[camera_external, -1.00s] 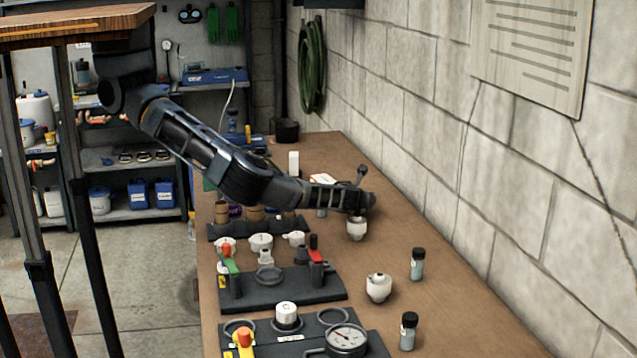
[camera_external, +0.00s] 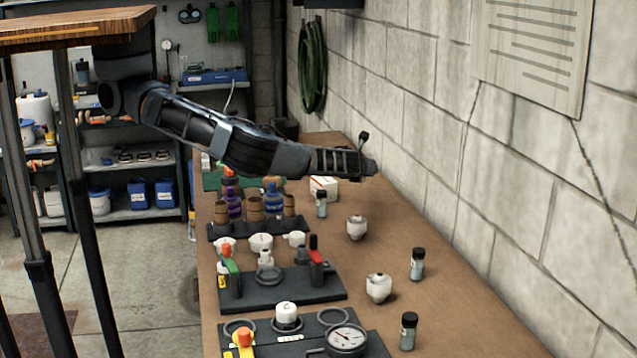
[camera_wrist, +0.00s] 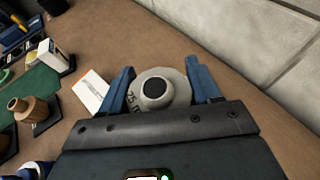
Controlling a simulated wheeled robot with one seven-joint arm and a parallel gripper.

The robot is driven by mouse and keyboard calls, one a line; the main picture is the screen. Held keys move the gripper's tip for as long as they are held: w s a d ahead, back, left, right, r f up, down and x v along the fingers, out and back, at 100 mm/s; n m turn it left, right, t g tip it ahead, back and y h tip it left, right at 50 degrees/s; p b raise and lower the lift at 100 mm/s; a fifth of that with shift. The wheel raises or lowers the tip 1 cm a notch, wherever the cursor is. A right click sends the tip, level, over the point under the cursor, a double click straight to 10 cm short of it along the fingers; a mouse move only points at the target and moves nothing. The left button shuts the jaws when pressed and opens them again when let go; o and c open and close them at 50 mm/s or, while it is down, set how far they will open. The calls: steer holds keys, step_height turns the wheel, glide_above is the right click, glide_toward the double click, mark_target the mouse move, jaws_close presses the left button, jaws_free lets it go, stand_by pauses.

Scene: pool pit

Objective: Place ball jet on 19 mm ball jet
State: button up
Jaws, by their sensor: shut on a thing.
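My gripper (camera_wrist: 160,72) has blue fingers either side of a white ball jet (camera_wrist: 176,98) with a dark round centre and lettering starting "25 m". It is shut on this jet. In the outside view my gripper (camera_external: 369,168) is raised above the workbench, and the jet in it is hidden there. One white rounded fitting (camera_external: 357,228) stands on the bench below my gripper. A similar one (camera_external: 378,288) stands nearer the camera. Smaller white pieces (camera_external: 261,243) sit in a row before the rack. I cannot read which piece is the 19 mm ball jet.
Dark-capped vials (camera_external: 417,264) stand at the right. Black stands (camera_external: 280,290) with coloured-handled valves and a gauge (camera_external: 346,340) fill the left and front. A rack with brown and blue bottles (camera_external: 274,198) and a white box (camera_external: 324,187) stand farther back. The block wall borders the right.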

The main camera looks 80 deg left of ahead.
steer(key=s+d+r+m+t+h, duration=0.1)
steer(key=d+r+m+t, duration=0.1)
steer(key=d, duration=1.2)
steer(key=s+d+r+m+t+h, duration=0.1)
steer(key=d+r+m+h, duration=0.1)
steer(key=d, duration=1.1)
steer(key=s+d+r+m+t+h, duration=0.1)
steer(key=s+d+m+h, duration=0.1)
steer(key=s+d, duration=0.85)
steer(key=s+d+r+m+t+h, duration=0.2)
steer(key=s+d, duration=0.4)
steer(key=d, duration=1)
steer(key=p, duration=0.4)
glide_above(387, 276)
step_height(387, 276, down, 7)
steer(key=shift+s+d, duration=0.1)
steer(key=shift+d, duration=0.05)
steer(key=shift+f, duration=2.05)
